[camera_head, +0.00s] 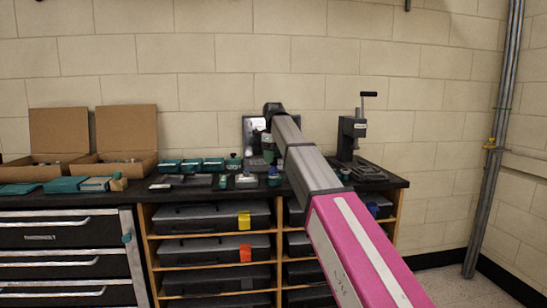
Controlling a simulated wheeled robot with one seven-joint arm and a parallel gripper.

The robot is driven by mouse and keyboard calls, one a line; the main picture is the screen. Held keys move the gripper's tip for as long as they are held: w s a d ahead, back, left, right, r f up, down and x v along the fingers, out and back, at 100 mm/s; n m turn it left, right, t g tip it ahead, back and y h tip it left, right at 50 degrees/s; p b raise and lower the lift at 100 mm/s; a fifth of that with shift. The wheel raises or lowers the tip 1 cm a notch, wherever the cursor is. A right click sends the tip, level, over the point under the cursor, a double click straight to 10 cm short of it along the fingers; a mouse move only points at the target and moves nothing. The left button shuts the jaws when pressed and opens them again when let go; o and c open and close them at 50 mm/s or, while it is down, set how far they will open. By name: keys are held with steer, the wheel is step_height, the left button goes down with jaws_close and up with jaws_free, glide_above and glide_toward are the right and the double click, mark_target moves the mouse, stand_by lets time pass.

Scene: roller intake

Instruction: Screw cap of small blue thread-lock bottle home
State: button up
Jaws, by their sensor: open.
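A small blue bottle (274,177) stands on the dark bench top, just below and in front of the end of my arm. It is too small here to tell how its cap sits. My gripper (267,150) is small and partly hidden at the end of the arm, which reaches in from the lower right. It is open and hangs above and slightly behind the blue bottle, apart from it as far as I can tell.
A dark hand press (354,140) stands at the right. Small green boxes (190,165) and a pale tray (180,181) lie left of the bottle. Open cardboard boxes (127,140) stand at the far left. Shelved black cases (205,217) are below the bench (150,199).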

steer(key=n, duration=1.1)
steer(key=shift+n, duration=0.4)
steer(key=n, duration=1.1)
jaws_close()
